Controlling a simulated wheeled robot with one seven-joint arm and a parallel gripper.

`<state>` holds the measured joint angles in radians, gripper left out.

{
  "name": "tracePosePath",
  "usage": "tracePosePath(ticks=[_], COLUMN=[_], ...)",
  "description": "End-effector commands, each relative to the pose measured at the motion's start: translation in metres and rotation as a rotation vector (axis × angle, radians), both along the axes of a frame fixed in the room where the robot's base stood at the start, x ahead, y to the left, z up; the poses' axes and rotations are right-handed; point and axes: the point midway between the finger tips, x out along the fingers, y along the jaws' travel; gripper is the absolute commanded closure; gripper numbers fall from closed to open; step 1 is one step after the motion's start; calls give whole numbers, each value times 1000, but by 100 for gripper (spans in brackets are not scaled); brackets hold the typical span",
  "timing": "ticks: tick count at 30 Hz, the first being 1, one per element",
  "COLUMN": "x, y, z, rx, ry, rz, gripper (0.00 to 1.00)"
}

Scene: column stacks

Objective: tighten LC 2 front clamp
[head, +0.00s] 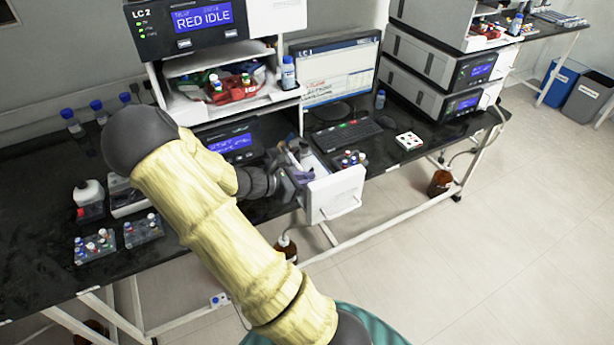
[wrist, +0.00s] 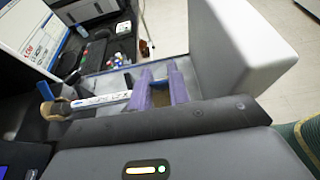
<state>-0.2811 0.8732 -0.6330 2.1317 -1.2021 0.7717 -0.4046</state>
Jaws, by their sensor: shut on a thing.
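A pale drawer with a white front panel (head: 335,195) stands open below the LC 2 unit (head: 187,22), whose screen reads RED IDLE. In the wrist view its front panel (wrist: 235,50) rises at the right. A column with a white label (wrist: 100,100) lies in the drawer, with a tan fitting (wrist: 45,92) at its left end. My gripper (head: 300,168) reaches into the drawer near the front panel. In the wrist view its purple fingers (wrist: 160,90) are close together at the column's front end, around the front clamp. The fingers and gripper body hide most of the clamp.
A rack of vials (head: 350,159) stands beside the drawer at the right. A keyboard (head: 345,134), a mouse and a monitor (head: 335,72) stand behind. Vial racks (head: 95,245) and bottles stand at the bench's left. A brown bottle (head: 286,248) is on the floor below the drawer.

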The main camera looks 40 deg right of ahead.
Motion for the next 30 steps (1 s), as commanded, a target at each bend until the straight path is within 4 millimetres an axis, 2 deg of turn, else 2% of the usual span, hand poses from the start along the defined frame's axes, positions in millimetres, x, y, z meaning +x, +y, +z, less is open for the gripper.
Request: tracePosePath(ticks=[5,6,9,20,25,30], x=[0,0,0,2,6,13], y=[0,0,0,3,20,50], z=[0,0,0,1,8,19], rx=[-2,-2,-3,-2,-3,-2], ry=[0,0,1,0,-3,-5], rz=[0,0,0,2,4,4], gripper=[100,76,60,60,60,60])
